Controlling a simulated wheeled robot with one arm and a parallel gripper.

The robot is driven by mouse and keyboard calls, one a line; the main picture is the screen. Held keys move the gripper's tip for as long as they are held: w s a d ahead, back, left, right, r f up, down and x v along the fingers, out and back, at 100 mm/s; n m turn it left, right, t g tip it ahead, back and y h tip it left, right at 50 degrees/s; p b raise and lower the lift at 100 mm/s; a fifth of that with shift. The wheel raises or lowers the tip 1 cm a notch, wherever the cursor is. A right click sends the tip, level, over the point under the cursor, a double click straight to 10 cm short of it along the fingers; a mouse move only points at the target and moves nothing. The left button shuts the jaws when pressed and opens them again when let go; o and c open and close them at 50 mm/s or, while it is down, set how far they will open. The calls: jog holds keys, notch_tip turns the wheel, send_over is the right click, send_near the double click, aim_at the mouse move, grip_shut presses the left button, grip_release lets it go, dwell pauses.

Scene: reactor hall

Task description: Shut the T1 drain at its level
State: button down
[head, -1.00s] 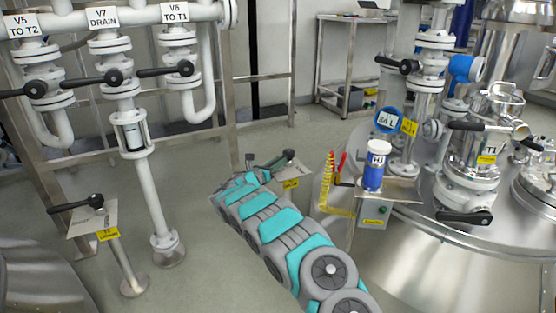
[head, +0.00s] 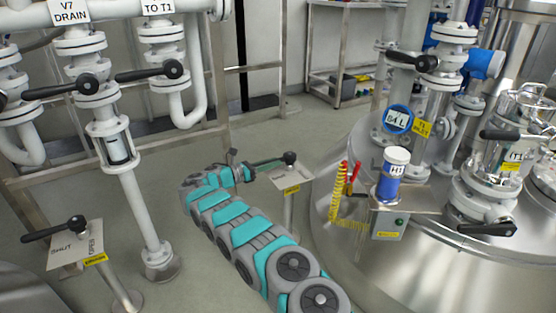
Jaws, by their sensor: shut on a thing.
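A drain stand (head: 292,182) with a metal plate and a yellow label, too small to read, stands left of the T1 tank (head: 440,255). A black-hubbed lever (head: 290,158) on it points left in the picture. My gripper (head: 246,172), at the far end of my grey and teal arm, is shut on the outer end of this lever. The fingers are small and partly hidden by my wrist. A second drain stand (head: 78,246) at the left has a plate marked SHUT and OPEN, and its black lever points left.
White pipes with black-handled valves (head: 88,85), including V7 DRAIN, stand at the left. A blue device (head: 392,178), a yellow coiled cable (head: 337,200) and a box (head: 388,222) sit at the tank's near side. A metal trolley (head: 340,55) stands behind. Bare floor surrounds the lever stand.

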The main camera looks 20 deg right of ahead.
jog(key=shift+r, duration=0.1)
jog(key=c, duration=0.7)
grip_release()
jog(key=v, duration=0.7)
jog(key=shift+a, duration=0.4)
jog(key=shift+a, duration=0.1)
